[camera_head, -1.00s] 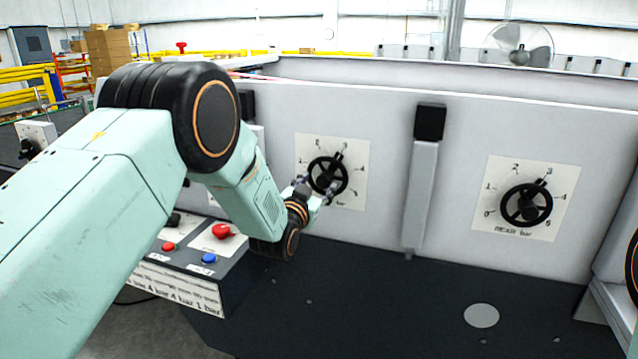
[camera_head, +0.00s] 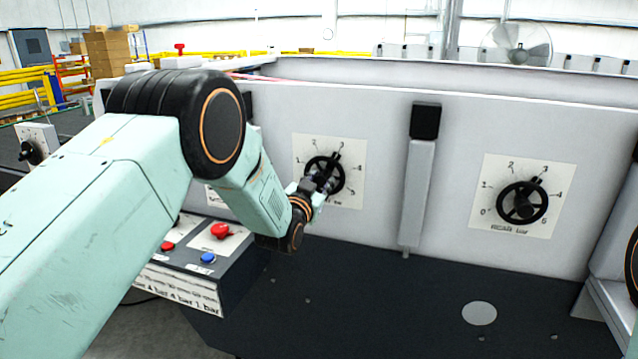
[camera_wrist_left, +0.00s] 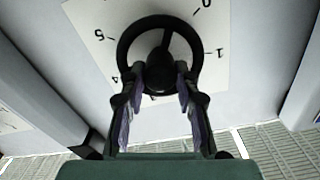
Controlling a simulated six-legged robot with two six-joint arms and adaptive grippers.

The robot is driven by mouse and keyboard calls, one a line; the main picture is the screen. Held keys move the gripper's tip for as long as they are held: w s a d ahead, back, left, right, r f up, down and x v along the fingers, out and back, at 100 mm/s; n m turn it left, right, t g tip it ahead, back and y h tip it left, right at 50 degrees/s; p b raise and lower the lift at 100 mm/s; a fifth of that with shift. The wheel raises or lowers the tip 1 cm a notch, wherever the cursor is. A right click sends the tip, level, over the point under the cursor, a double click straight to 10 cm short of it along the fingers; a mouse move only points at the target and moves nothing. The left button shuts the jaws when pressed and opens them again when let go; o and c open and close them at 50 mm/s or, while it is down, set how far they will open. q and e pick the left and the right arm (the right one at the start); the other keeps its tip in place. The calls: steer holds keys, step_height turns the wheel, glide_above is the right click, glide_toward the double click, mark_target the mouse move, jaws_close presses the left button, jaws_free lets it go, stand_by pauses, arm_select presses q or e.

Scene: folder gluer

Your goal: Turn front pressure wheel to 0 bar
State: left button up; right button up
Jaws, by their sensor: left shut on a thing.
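The gripped pressure wheel (camera_head: 338,180) is black and sits on a white dial plate (camera_head: 355,150) on the grey machine wall. It also shows in the left wrist view (camera_wrist_left: 125,48), where one spoke points up the picture, between the 5 and the 0. In the head view a dark knob on its rim sits at the upper right, near the dial's top numbers. My left gripper (camera_head: 324,182) is at the wheel. The fingers hide part of the dial. My right gripper is out of view.
A second black wheel (camera_head: 522,203) on a similar dial is farther right. A grey post with a black cap (camera_head: 427,122) stands between the dials. A control box with a red button (camera_head: 221,230) and a blue button (camera_head: 208,258) is below my left arm.

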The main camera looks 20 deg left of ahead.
arm_select(q)
steer(key=shift+a+f, duration=0.1)
jaws_close()
steer(key=shift+d, duration=0.2)
